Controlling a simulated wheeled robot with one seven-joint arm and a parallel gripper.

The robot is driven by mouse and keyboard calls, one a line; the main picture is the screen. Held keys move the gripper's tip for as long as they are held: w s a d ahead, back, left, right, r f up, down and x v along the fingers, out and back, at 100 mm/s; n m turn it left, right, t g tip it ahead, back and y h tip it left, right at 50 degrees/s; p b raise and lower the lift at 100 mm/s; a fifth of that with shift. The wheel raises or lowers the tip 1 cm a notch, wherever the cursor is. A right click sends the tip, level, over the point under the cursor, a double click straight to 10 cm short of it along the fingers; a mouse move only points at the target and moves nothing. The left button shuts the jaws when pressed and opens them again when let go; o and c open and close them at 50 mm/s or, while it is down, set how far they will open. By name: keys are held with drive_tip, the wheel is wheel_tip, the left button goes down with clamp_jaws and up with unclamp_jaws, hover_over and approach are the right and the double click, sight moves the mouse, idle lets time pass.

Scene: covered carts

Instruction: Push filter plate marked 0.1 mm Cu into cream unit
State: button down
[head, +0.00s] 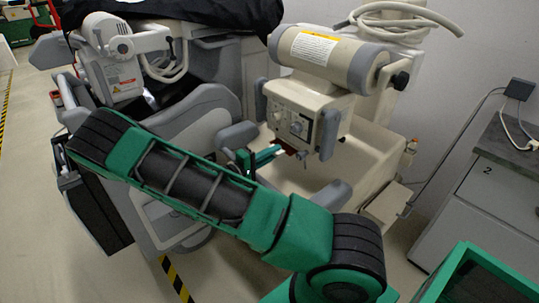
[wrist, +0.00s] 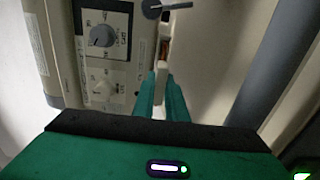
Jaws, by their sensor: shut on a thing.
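The cream unit (head: 305,95) hangs from a cream column, with a knobbed panel on its front. In the wrist view its panel (wrist: 110,40) fills the upper left. My gripper (head: 277,151) reaches in from the left, just below the front of the unit. In the wrist view its green fingers (wrist: 163,88) are shut on the edge of a thin plate (wrist: 165,50) with a copper-brown strip. The plate is close beside the unit; how far it is inside cannot be told. Its marking is not readable.
A grey handle (head: 329,133) sticks down at the unit's right side. A cream cart body (head: 365,160) stands below and behind. A grey machine under a black cover (head: 190,10) is at left. A grey cabinet (head: 490,190) stands at right.

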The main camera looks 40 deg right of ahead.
drive_tip(key=shift+d, duration=0.65)
drive_tip(key=shift+s+a, duration=0.1)
drive_tip(key=shift+a, duration=3.8)
drive_tip(key=shift+d, duration=3.85)
